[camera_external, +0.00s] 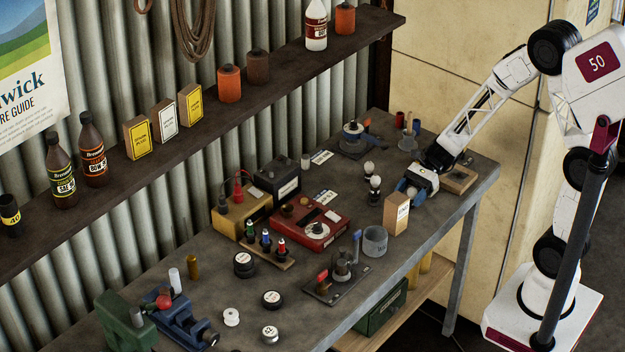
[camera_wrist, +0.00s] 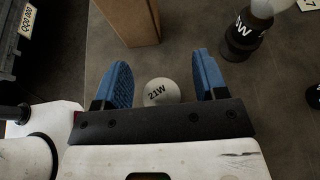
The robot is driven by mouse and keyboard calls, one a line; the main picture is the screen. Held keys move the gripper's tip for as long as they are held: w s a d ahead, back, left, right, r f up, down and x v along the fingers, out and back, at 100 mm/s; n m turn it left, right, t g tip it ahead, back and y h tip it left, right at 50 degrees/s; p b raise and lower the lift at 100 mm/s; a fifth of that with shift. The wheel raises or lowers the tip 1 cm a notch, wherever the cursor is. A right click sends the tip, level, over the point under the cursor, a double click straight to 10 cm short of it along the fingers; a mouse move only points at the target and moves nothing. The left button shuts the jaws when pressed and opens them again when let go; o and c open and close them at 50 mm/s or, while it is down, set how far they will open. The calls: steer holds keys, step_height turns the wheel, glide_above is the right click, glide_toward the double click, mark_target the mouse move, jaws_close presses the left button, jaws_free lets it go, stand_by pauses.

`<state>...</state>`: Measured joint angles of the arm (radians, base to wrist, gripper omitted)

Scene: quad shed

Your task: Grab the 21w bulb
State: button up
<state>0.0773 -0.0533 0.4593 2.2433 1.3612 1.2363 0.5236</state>
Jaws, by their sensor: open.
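The bulb (camera_wrist: 161,91) marked 21W shows its pale round glass in the wrist view, low in the middle. It lies between the two blue fingers of my gripper (camera_wrist: 161,62), with a visible gap to each side. My gripper is open and holds nothing. The wrist bar hides the bulb's lower part. In the external view my gripper (camera_external: 404,187) is low over the bench's right part, and I cannot make out the 21w bulb there.
A tan box (camera_external: 396,214) stands close by my gripper; it also shows in the wrist view (camera_wrist: 132,20). Black-based bulbs (camera_external: 375,188) stand left of my gripper; one shows in the wrist view (camera_wrist: 243,35). A grey cup (camera_external: 375,241) is nearer the bench's front edge.

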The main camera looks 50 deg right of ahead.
steer(key=shift+a+f, duration=0.1)
steer(key=shift+a, duration=0.05)
stand_by(0.5)
steer(key=c, duration=1)
